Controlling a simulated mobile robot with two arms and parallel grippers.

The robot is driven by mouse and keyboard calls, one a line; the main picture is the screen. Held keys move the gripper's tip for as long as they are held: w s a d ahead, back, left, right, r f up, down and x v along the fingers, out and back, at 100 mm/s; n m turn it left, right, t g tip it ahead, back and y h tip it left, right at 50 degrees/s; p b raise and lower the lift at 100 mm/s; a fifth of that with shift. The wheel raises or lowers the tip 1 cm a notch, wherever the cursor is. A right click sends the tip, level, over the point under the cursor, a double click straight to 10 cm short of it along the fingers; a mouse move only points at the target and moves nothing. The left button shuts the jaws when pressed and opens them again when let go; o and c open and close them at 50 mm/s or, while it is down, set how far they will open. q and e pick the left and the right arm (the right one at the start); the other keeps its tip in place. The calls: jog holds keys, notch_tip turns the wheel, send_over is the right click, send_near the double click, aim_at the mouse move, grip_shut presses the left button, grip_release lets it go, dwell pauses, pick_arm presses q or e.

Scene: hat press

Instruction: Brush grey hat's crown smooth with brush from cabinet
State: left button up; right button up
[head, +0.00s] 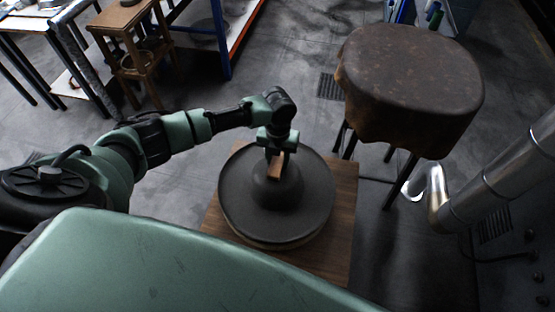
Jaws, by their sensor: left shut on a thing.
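The grey hat (235,195), dark with a wide round brim and a domed crown, sits on a wooden stand top (342,210) in the middle of the head view. My left gripper (275,154) reaches in from the left and points down over the crown. It is shut on a small brown wooden brush (275,167), held at the upper part of the crown. Whether the bristles touch the crown cannot be told from here. The cabinet is not clearly identifiable. My right gripper is not in view.
A stool with a worn brown leather cover (410,75) stands close behind right. A metal pipe (490,190) runs along the right side. A small wooden stand (130,45) and tables are at the back left. Grey floor (270,80) lies open behind the hat.

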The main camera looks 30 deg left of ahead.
pick_arm(q)
jog(key=shift+s+d+p, duration=0.1)
jog(key=shift+s+p, duration=0.45)
jog(key=shift+p, duration=0.1)
jog(key=shift+s+d+f+p, duration=0.15)
jog(key=shift+s+p, duration=0.15)
jog(key=shift+s, duration=0.3)
notch_tip(320, 180, up, 6)
jog(key=p, duration=0.5)
jog(key=shift+w, duration=0.15)
jog(key=shift+r+p, duration=1)
jog(key=shift+r, duration=0.2)
jog(key=shift+f, duration=0.1)
